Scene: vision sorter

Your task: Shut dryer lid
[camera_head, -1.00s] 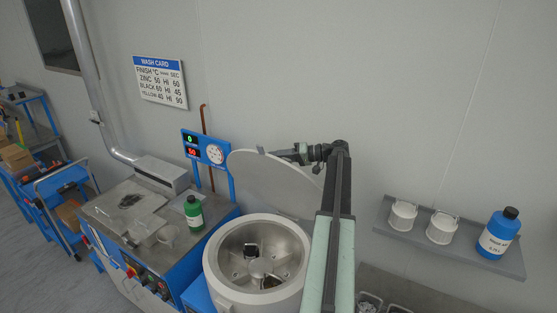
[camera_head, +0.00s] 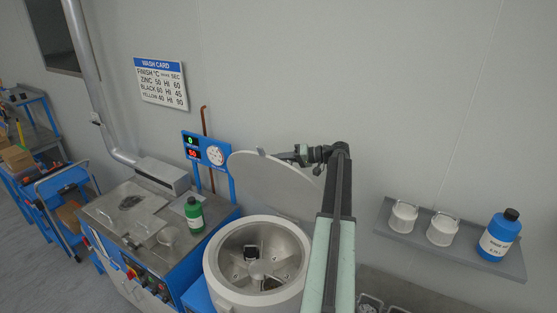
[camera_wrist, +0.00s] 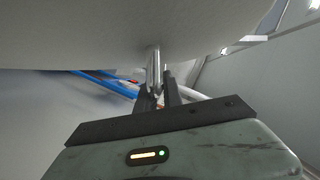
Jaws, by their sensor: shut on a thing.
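The dryer (camera_head: 225,278) is a round pale drum with its top open. Its grey lid (camera_head: 268,182) stands raised and tilted back behind the drum; it also fills the upper part of the wrist view (camera_wrist: 100,35). My gripper (camera_head: 270,154) is at the lid's upper edge. In the wrist view, my gripper (camera_wrist: 160,90) is shut on the lid's small metal handle (camera_wrist: 154,70). Inside the drum sits a small dark-and-light item (camera_head: 251,251), too small to make out.
A blue washing bench (camera_head: 205,240) with a green bottle (camera_head: 194,214) stands left of the dryer. A wall shelf (camera_head: 470,256) at right holds two white pots and a blue bottle (camera_head: 500,235). A gauge panel (camera_head: 206,149) is behind the bench.

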